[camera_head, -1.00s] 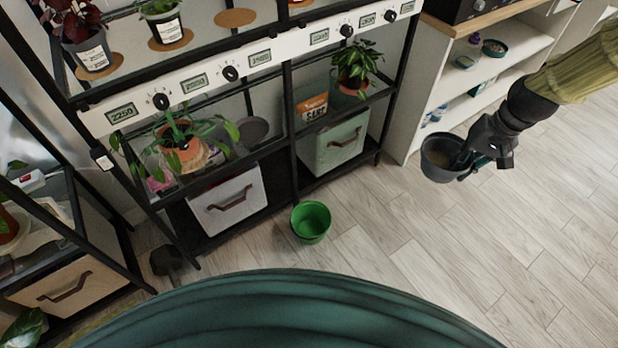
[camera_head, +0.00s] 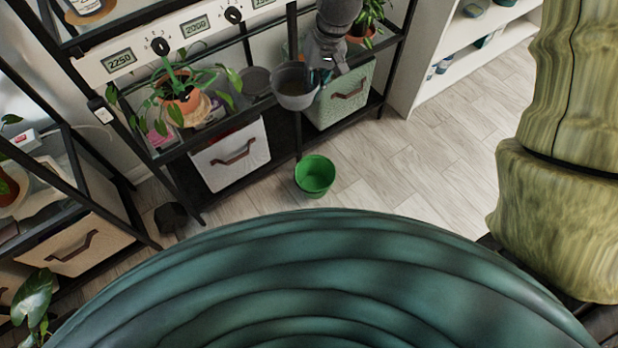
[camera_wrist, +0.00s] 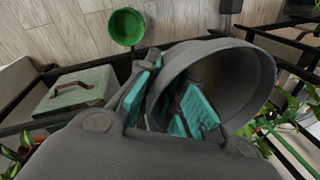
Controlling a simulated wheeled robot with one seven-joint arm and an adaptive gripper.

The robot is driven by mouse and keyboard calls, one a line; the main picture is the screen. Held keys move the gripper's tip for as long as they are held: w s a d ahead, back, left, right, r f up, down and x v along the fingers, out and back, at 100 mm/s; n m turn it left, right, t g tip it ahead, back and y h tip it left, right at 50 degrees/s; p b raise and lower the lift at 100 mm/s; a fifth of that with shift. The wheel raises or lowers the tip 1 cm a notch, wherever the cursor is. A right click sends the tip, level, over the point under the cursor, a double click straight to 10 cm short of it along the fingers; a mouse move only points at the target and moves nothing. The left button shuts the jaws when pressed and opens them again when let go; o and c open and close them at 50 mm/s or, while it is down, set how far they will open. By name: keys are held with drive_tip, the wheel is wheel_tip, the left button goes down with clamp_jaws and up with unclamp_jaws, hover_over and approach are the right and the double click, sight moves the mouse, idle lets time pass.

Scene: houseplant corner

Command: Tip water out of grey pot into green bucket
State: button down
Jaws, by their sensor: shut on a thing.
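The grey pot (camera_head: 292,90) is held by its rim in my gripper (camera_head: 322,66), with its mouth facing up in the head view. Its inside looks dark brownish, and I cannot make out the water level. In the wrist view the pot (camera_wrist: 255,75) fills the middle right, and the teal fingers of my gripper (camera_wrist: 165,95) are shut on its wall, one inside and one outside. The green bucket (camera_head: 314,178) stands upright on the floor in front of the shelf. The pot is above it and a little toward the shelf. The bucket (camera_wrist: 127,27) also shows in the wrist view, apart from the pot.
A black shelf rack (camera_head: 298,120) with potted plants stands behind the bucket. A white drawer box (camera_head: 232,155) and a green box (camera_head: 340,95) sit on its lower shelf. A white cabinet (camera_head: 430,55) stands to the right. The wooden floor (camera_head: 420,160) right of the bucket is clear.

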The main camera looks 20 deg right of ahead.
drive_tip(key=s+f+m+g+b, duration=0.1)
drive_tip(key=f+m+b, duration=0.5)
drive_tip(key=f, duration=1.4)
drive_tip(key=s+d+f+m+g+y+b, duration=0.1)
drive_tip(key=s+f+m+b, duration=0.2)
drive_tip(key=f+m+b, duration=0.4)
wheel_tip(320, 180, down, 14)
drive_tip(key=b, duration=0.6)
drive_tip(key=shift+d+g, duration=0.25)
drive_tip(key=shift+g, duration=0.15)
drive_tip(key=shift+w+d+r+m+g+y+p, duration=0.2)
drive_tip(key=shift+w+r+g+y+p, duration=0.1)
drive_tip(key=shift+r+g+y+p, duration=0.55)
drive_tip(key=shift+w+d+r+m+g+y+p, duration=0.15)
drive_tip(key=shift+w+r+g+y+p, duration=0.1)
drive_tip(key=shift+r+g+y+p, duration=0.65)
drive_tip(key=shift+w+d+r+m+g+y+p, duration=0.1)
drive_tip(key=shift+w+d+r+g+y+p, duration=0.15)
drive_tip(key=shift+r+g+y+p, duration=0.6)
drive_tip(key=shift+f+g+h+b, duration=0.15)
drive_tip(key=shift+g+h+b, duration=0.15)
drive_tip(key=shift+h+b, duration=0.15)
